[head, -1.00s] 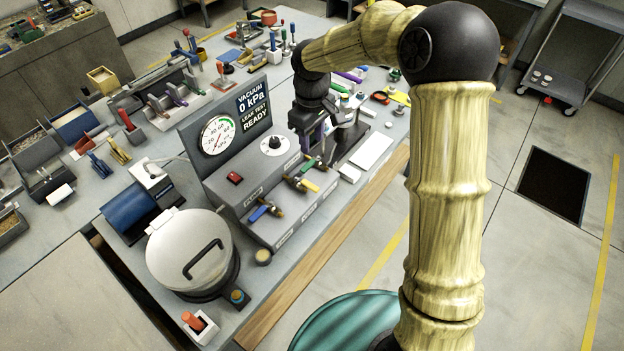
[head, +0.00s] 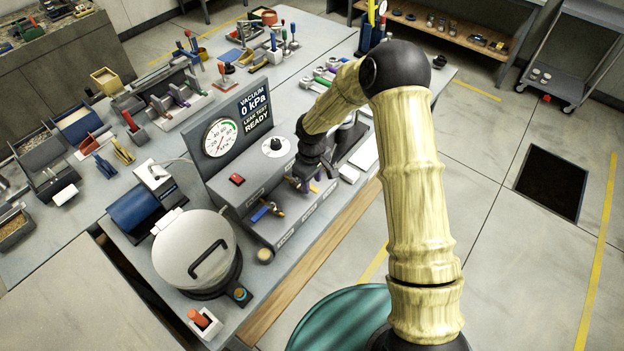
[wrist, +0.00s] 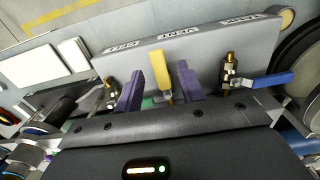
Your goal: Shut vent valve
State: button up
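The vent valve's yellow lever (wrist: 160,68) stands between my two purple fingers in the wrist view, under the VENT label (wrist: 172,32). My gripper (wrist: 160,76) is open around the lever, with a visible gap on each side. The vent valve's body is hidden behind the gripper. In the head view my gripper (head: 304,184) is down at the valve row on the grey console (head: 240,200), and only a sliver of the yellow lever (head: 314,187) shows.
A blue-handled valve (wrist: 265,80) sits right of my fingers in the wrist view. A brass valve body (wrist: 110,85) is close on the left, with a bit of green handle (wrist: 149,102) visible. A lidded pot (head: 193,250) stands beside the console.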

jog(key=shift+f, duration=0.55)
jog(key=shift+c, duration=0.2)
grip_shut()
